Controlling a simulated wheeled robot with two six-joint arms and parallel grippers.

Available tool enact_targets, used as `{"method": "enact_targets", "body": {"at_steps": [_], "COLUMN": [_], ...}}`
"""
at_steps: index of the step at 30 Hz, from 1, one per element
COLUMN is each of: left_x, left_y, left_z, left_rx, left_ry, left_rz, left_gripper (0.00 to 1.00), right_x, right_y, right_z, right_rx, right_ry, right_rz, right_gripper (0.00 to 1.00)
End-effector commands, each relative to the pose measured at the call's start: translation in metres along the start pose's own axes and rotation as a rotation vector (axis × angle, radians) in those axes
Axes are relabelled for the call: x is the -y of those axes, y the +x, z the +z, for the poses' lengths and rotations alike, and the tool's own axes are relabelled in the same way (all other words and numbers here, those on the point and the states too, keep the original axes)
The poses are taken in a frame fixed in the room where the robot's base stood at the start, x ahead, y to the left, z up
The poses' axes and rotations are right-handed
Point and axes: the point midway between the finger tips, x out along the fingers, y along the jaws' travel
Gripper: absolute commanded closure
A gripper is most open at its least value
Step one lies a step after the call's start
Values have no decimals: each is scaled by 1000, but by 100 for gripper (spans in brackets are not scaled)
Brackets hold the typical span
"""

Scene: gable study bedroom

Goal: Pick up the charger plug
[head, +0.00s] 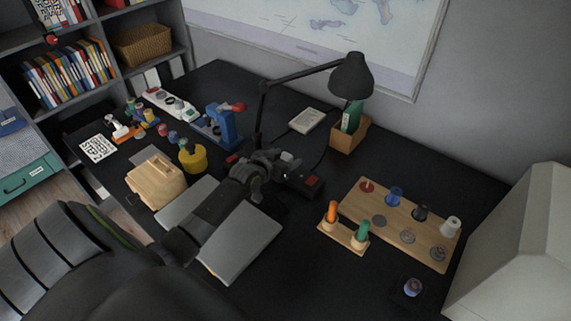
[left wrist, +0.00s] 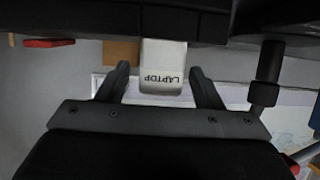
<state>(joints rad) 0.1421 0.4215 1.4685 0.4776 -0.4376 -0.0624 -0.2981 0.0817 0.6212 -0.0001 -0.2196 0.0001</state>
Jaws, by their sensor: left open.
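A white charger plug (left wrist: 163,68) with a "LAPTOP" label, upside down in the picture, shows in the left wrist view. It sits between the two dark fingers of my left gripper (left wrist: 160,85), with a visible gap to each finger. Its upper end meets a dark body at the top of that view. In the head view my left gripper (head: 285,174) is over the middle of the desk, beside a dark block with a red part (head: 312,181). The plug is mostly hidden there. My right gripper is in neither view.
A black lamp (head: 350,75) stands behind the gripper, with a wooden holder (head: 349,137) beside it. A wooden peg board (head: 385,222) and a small two-peg stand (head: 343,238) lie right. A grey laptop-like slab (head: 240,245) lies under my arm. A yellow pot (head: 193,160) stands left.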

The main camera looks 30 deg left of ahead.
Motion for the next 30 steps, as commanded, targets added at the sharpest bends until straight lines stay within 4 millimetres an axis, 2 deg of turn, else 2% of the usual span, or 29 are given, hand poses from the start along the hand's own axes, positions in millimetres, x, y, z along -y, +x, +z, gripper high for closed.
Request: {"method": "enact_targets", "body": {"at_steps": [8, 20, 26, 30], "left_x": [0, 0, 0, 0], "left_y": [2, 2, 2, -2], "left_z": [0, 0, -1, -10], "left_rx": [0, 0, -1, -4], "left_ry": [0, 0, 0, 1], "left_rz": [0, 0, 0, 1], "left_gripper": [40, 91, 92, 92], "right_x": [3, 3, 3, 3], "right_y": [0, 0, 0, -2], "right_z": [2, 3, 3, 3], "right_rx": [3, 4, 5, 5], "right_ry": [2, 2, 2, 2], "right_rz": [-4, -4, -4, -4], "right_gripper": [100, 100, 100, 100]}}
